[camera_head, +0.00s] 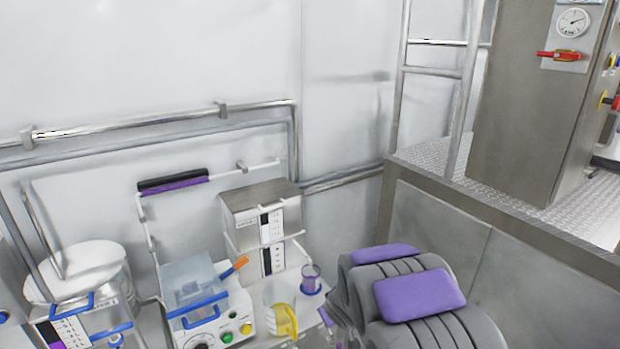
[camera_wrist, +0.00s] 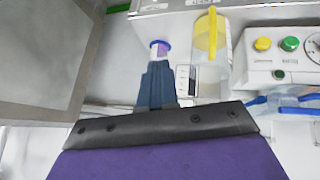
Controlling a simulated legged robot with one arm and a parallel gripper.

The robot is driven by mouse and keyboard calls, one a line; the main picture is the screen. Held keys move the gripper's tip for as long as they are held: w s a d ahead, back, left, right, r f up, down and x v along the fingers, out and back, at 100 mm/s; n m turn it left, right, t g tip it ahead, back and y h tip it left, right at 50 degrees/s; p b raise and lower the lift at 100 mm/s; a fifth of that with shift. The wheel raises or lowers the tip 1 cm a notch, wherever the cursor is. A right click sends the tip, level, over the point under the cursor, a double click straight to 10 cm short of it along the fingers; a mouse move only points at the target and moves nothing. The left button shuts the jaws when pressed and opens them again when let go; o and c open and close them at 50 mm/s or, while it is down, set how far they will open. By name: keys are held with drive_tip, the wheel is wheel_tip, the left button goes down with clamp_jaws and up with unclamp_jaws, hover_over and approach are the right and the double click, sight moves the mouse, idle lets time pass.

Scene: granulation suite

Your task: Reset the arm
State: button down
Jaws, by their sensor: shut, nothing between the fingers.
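My arm, grey with purple pads (camera_head: 420,295), is folded in the lower right of the head view. My gripper (camera_wrist: 158,68) shows in the wrist view as dark blue-grey fingers beyond a black bar and a purple cover. It is shut and empty. In that picture the fingertips lie just below a small purple-and-blue cup (camera_wrist: 159,46); I cannot tell how far apart they are in depth. In the head view my gripper is mostly hidden by the arm, and the cup (camera_head: 311,280) stands on the counter left of the arm.
A clear beaker with a yellow handle (camera_head: 281,310) and a box with coloured knobs (camera_head: 215,325) stand close by on the counter. A steel unit (camera_head: 262,222) and a lidded drum (camera_head: 80,270) stand behind and left. A metal-edged platform wall (camera_head: 490,225) is at right.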

drive_tip(key=s+d+r+m+g+h, duration=0.2)
drive_tip(key=s+d+r, duration=0.3)
drive_tip(key=s, duration=0.4)
drive_tip(key=s+d+r+m+g+h, duration=0.15)
drive_tip(key=s+d+r, duration=0.35)
drive_tip(key=s, duration=0.5)
drive_tip(key=s+a+r+m+g+y, duration=0.1)
drive_tip(key=s+g, duration=0.1)
drive_tip(key=s, duration=1)
drive_tip(key=s+a+r+m+g+y, duration=0.1)
drive_tip(key=s+r+g, duration=0.1)
drive_tip(key=s, duration=1)
drive_tip(key=shift+s+a+g+y, duration=0.3)
drive_tip(key=shift+s+g+y, duration=0.1)
drive_tip(key=shift+g, duration=0.35)
drive_tip(key=c, duration=1.8)
unclamp_jaws()
